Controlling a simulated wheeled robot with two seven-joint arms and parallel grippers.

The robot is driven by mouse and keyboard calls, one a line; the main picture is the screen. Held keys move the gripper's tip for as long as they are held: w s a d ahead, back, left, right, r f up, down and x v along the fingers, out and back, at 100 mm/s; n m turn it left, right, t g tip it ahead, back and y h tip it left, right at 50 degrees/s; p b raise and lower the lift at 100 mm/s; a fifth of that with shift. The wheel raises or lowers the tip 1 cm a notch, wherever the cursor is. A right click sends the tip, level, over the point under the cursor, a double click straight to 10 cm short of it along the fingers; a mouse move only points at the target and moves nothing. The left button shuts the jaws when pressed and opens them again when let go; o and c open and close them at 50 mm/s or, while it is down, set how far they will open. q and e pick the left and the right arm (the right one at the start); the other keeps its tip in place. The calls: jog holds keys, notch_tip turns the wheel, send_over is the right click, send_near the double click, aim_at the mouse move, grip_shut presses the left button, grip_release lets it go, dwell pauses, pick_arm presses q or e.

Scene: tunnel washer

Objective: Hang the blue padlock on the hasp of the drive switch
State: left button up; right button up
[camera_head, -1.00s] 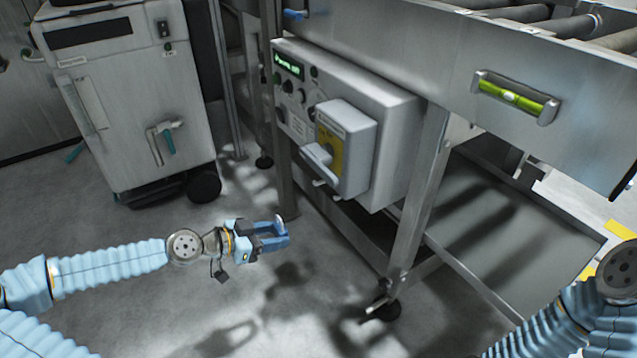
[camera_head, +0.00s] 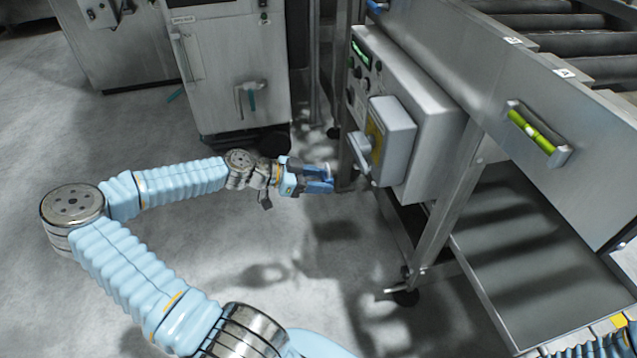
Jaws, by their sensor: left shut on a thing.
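The drive switch (camera_head: 396,135) is a grey box on the front of the control cabinet, with a yellow plate and a pale handle (camera_head: 360,156) on its left side. The hasp cannot be made out clearly. My left gripper (camera_head: 320,182) is shut on the blue padlock (camera_head: 326,172), which is small and partly hidden by the blue fingers; a pale bit, perhaps its shackle, shows at the top. In the picture the gripper is left of and slightly below the handle, apart from it. My right gripper is out of view; only blue sleeve shows at bottom right.
A metal leg (camera_head: 450,200) stands right of the switch. A wheeled grey cabinet (camera_head: 235,75) stands behind. The floor at left is open.

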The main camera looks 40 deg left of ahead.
pick_arm(q)
jog(key=r+b+x, duration=0.2)
jog(key=b+x, duration=0.2)
jog(key=x, duration=0.4)
jog(key=shift+w+d+f, duration=0.15)
jog(key=shift+w+d, duration=0.3)
dwell(0.3)
dwell(0.5)
jog(key=o, duration=1.2)
jog(key=shift+c, duration=0.2)
